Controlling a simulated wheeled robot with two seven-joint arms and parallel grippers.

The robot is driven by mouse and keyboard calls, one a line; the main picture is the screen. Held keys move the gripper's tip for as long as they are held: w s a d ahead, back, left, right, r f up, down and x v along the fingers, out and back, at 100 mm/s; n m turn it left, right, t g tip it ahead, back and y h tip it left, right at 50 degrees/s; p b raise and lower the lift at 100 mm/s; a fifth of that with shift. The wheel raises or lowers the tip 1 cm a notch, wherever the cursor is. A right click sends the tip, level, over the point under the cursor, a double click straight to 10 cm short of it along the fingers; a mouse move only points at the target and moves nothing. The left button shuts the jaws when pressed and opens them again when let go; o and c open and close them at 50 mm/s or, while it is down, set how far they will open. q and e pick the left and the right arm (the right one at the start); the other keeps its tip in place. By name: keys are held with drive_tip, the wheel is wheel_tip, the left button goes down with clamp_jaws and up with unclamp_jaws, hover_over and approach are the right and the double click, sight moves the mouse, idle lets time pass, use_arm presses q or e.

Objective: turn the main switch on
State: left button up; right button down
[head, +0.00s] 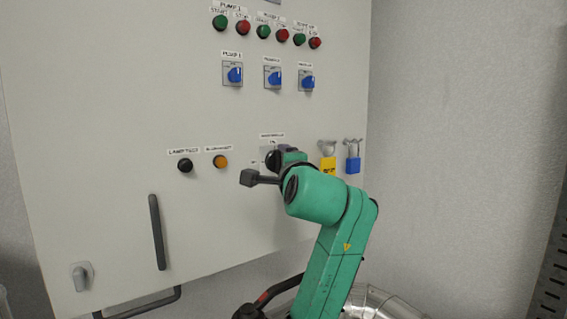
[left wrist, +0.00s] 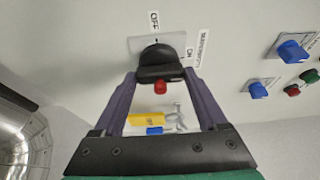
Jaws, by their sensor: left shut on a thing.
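The main switch has a black rotary knob; it shows in the left wrist view (left wrist: 160,60) on a light plate, with an OFF label above it and an ON label to its right. A small pale mark on the knob lies on the OFF side. A red part (left wrist: 160,87) sits at the knob's lower edge. My left gripper (left wrist: 162,76) has its two fingers on either side of the knob, shut on it. In the head view the switch (head: 271,160) is partly hidden by my green wrist. My right gripper is not in view.
The cabinet door (head: 110,100) carries a black button (head: 185,165), an orange lamp (head: 220,161), blue selectors (head: 233,75) and red and green buttons above. A yellow tag (head: 328,167) and a blue padlock (head: 352,165) hang right of the switch. A long black handle (head: 157,232) is at left.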

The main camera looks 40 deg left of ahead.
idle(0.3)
use_arm(q)
drive_tip(key=o, duration=1.3)
drive_tip(key=b+v, duration=0.6)
drive_tip(key=v, duration=0.8)
drive_tip(key=shift+s, duration=0.2)
drive_tip(key=shift+d, duration=0.15)
